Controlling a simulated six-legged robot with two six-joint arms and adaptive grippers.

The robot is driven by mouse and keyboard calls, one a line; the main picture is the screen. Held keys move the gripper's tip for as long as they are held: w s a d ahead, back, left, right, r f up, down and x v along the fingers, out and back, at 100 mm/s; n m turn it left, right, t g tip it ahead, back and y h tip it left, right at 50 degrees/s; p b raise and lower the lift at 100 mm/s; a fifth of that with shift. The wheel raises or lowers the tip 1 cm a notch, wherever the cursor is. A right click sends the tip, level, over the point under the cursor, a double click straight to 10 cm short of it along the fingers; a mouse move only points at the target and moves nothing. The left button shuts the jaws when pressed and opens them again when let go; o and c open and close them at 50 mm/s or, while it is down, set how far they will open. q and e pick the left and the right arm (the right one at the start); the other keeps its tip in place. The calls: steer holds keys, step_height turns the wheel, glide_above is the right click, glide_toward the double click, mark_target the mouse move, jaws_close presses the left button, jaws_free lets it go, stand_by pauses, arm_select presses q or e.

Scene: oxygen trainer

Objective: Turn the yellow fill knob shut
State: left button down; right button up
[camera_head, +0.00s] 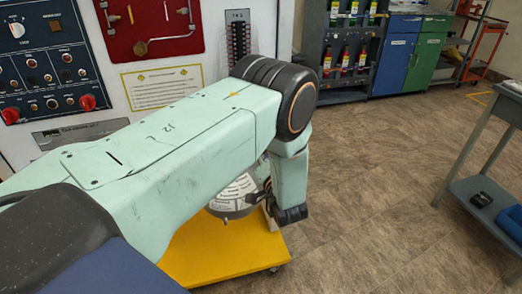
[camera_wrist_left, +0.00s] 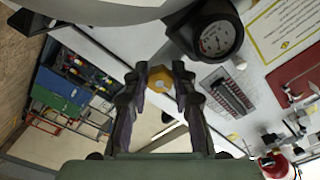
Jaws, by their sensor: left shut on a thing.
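The yellow fill knob (camera_wrist_left: 161,82) shows in the left wrist view, between the two dark fingers of my left gripper (camera_wrist_left: 160,77). The fingers are shut on it, one on each side. The knob's turn position cannot be told from this view. In the head view my mint-green left arm covers the knob and most of the gripper. My right gripper is in neither view.
A round pressure gauge (camera_wrist_left: 217,39) sits close to the knob. In the head view a yellow base (camera_head: 225,258) stands below my arm. The trainer panel (camera_head: 45,60) is behind on the left. A grey bench (camera_head: 485,190) stands right, with open floor between.

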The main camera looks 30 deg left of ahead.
arm_select(q)
steer(key=shift+s+f, duration=0.1)
steer(key=shift+f, duration=0.05)
steer(key=c, duration=1.1)
jaws_free()
steer(key=v, duration=1.1)
steer(key=shift+s+d, duration=0.25)
steer(key=shift+d, duration=0.05)
